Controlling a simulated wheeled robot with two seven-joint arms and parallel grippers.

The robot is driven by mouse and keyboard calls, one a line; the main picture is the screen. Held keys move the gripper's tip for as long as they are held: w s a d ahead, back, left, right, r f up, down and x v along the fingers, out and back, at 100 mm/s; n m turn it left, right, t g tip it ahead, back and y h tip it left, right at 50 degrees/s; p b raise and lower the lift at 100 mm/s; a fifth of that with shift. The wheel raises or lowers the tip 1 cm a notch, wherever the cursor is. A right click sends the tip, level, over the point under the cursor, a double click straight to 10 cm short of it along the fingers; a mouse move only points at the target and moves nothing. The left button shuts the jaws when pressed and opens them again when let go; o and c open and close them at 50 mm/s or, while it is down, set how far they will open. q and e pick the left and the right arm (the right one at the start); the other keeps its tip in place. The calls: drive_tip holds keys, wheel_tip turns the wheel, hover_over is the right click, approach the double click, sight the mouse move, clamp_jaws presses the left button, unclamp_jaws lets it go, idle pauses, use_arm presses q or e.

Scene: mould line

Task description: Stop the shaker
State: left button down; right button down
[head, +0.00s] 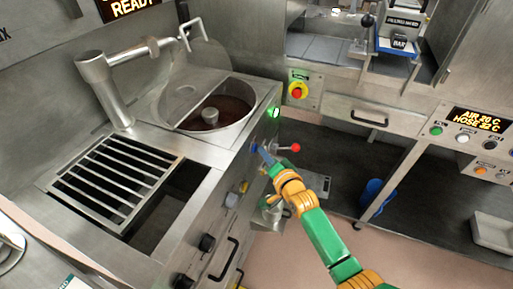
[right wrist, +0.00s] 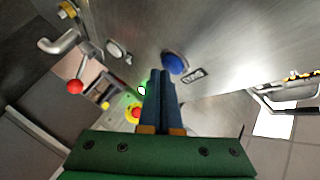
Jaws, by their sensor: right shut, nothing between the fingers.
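My right gripper (head: 265,158) is shut and empty, close to the front panel of the steel machine with the round tank (head: 245,130). In the right wrist view its two dark blue fingers (right wrist: 161,75) lie together, tips just beside a round blue button (right wrist: 175,63) with a small label I cannot read. I cannot tell whether they touch the panel. The blue button (head: 254,148) also shows in the head view at the fingertips. A green button (head: 274,112) glows higher on that panel. My left gripper is out of view.
A lever with a red ball (head: 295,147) sticks out right of my gripper. A mould device marked BAR (head: 398,43) stands on the back counter. A slatted grate (head: 115,175) is at left.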

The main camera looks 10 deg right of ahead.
drive_tip(key=shift+d, duration=0.1)
drive_tip(key=s+d+p, duration=0.1)
drive_tip(key=d, duration=0.1)
drive_tip(key=s+d+p, duration=0.1)
drive_tip(key=s+d, duration=0.1)
drive_tip(key=d, duration=0.1)
drive_tip(key=shift+s, duration=0.2)
drive_tip(key=shift+a, duration=0.1)
drive_tip(key=s+d+f+n+g+h, duration=0.1)
drive_tip(key=s+f+n+g, duration=0.25)
drive_tip(key=s+f, duration=0.65)
drive_tip(key=s+d+f+n+g+h, duration=0.15)
drive_tip(key=s+f+g, duration=0.4)
drive_tip(key=f, duration=0.75)
drive_tip(key=s+f+n+g, duration=0.1)
drive_tip(key=s+f+n, duration=0.1)
drive_tip(key=s, duration=0.7)
drive_tip(key=s+f+n+g, duration=0.2)
drive_tip(key=s+f, duration=0.2)
drive_tip(key=s, duration=0.5)
drive_tip(key=s+f+n+g, duration=0.2)
drive_tip(key=s+f, duration=0.2)
drive_tip(key=s, duration=0.5)
drive_tip(key=shift+a+n+h, duration=0.35)
drive_tip(key=shift+a+n, duration=0.05)
drive_tip(key=shift+a, duration=0.05)
